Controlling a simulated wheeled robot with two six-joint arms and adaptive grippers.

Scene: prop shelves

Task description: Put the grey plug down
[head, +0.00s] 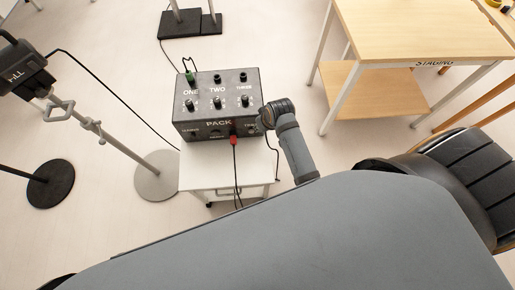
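The grey plug cannot be made out; it may be hidden at the pack's right end. The dark pack (216,110) stands on a small white cart, with labels ONE, TWO and THREE on top. My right arm reaches up to the pack's right end. Its wrist end (276,112) hides the gripper fingers, so their state and any held thing are unclear. A thin dark cable hangs beside it. My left gripper is out of view.
The white cart top (205,178) has bare room in front of the pack. A wooden table marked STAGING (425,25) stands at the right. A lamp stand (115,145) with a round grey base is at the left. A dark chair (478,180) is at the right edge.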

